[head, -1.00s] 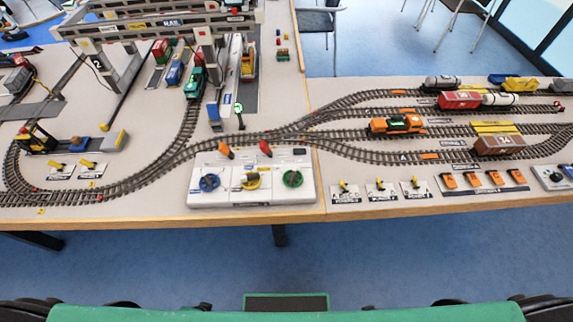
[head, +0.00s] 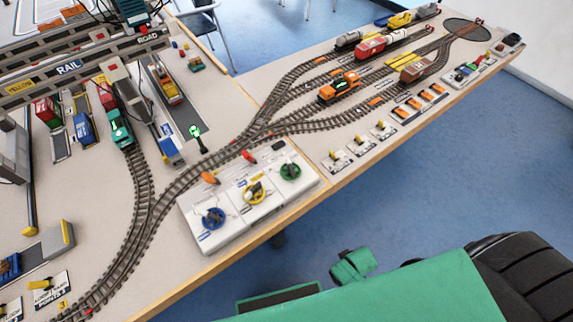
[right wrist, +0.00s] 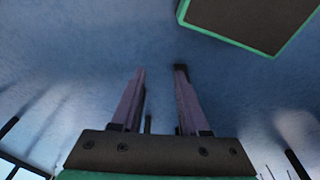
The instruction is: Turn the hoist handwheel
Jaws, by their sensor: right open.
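A white control box (head: 222,237) at the front edge of the table in the head view carries three handwheels: blue (head: 213,217) on the left, yellow (head: 255,192) in the middle and green (head: 290,171) on the right. Their labels are too small to read, so I cannot tell which is the hoist one. An orange lever (head: 209,178) and a red lever (head: 249,157) stand behind them. My right gripper (right wrist: 159,69) is open and empty in the right wrist view, over blue floor, with no handwheel near it. My left gripper is not in view.
A grey gantry crane (head: 92,60) spans rail and road lanes at the upper left. Model track with an orange locomotive (head: 339,87) runs behind the box. Small switch plates (head: 360,143) line the front edge to the right.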

